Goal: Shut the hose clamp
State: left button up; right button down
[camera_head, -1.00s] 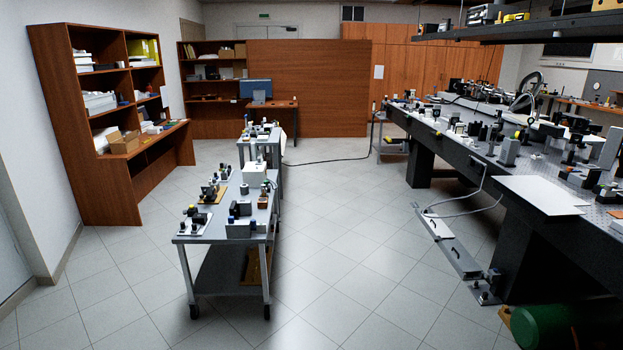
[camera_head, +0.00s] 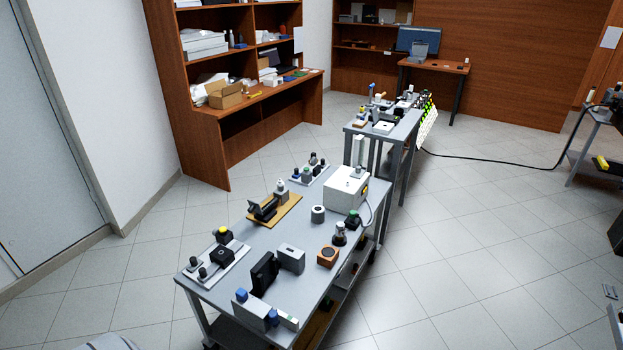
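I cannot make out a hose clamp for certain in the head view. Small parts stand on a grey cart (camera_head: 215,289) in front of me. A tan board (camera_head: 286,215) on it carries a black angled part (camera_head: 263,209) and a small grey fitting. A white box (camera_head: 345,189) stands at the cart's far right, with a thin cable or hose curving down its right side. Neither of my grippers is in view.
A second cart (camera_head: 360,130) stands behind the first. A wooden shelf desk (camera_head: 222,148) stands at the left wall. A black cable (camera_head: 490,163) crosses the floor. The tiled floor (camera_head: 480,270) right of the cart is mostly clear.

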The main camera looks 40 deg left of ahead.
aim_at(254, 208)
jog(key=i, duration=2.35)
jog(key=u, duration=3.5)
